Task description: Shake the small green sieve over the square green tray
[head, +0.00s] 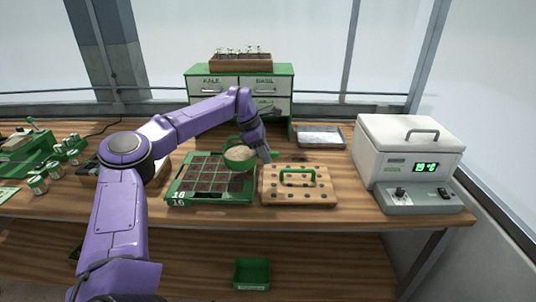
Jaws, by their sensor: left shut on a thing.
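The small green sieve (240,165) holds pale, grainy material. It is over the upper right part of the square green tray (180,201), whose dark cells show to the left of and below it. My left gripper (258,152) reaches in from above and is shut on the sieve at its right side. The sieve looks roughly level. The exact gap between sieve and tray is hard to judge. My right gripper is not in view.
A wooden board with a green handle (328,199) lies close right of the tray. A white box with a display (408,140) stands further right. A drawer cabinet (285,72) is behind. Small jars and a green device (20,155) are at left.

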